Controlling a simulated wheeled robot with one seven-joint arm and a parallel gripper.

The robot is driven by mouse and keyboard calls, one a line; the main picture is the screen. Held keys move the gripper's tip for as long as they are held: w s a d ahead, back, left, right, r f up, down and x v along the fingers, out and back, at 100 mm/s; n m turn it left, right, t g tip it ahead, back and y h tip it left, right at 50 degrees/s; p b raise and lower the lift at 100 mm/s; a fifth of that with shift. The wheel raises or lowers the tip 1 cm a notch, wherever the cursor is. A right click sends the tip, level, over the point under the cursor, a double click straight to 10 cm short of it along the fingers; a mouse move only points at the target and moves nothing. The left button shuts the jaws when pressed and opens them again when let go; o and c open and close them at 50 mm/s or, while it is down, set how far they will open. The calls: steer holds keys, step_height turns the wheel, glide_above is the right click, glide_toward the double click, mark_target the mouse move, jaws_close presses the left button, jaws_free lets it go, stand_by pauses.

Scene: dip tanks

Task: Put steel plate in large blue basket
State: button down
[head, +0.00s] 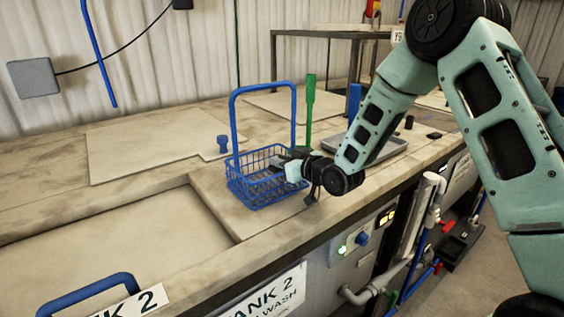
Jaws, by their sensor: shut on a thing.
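The blue wire basket (237,185) stands upright on the bench, with its tall handle raised. My gripper (274,163) reaches in from the right, with its tip over the basket near the rim. It is shut on a small dark grey piece, apparently the steel plate (262,159), at the level of the basket's upper part. The plate is small and partly hidden by the fingers and the basket wires. I cannot tell whether it touches the basket.
A green upright handle (309,112) stands just behind the basket. A grey tray (385,146) lies to the right behind my arm. A tank lid with a blue knob (222,144) is at the back left. The bench's front edge runs close by.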

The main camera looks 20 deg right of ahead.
steer(key=shift+f, duration=0.25)
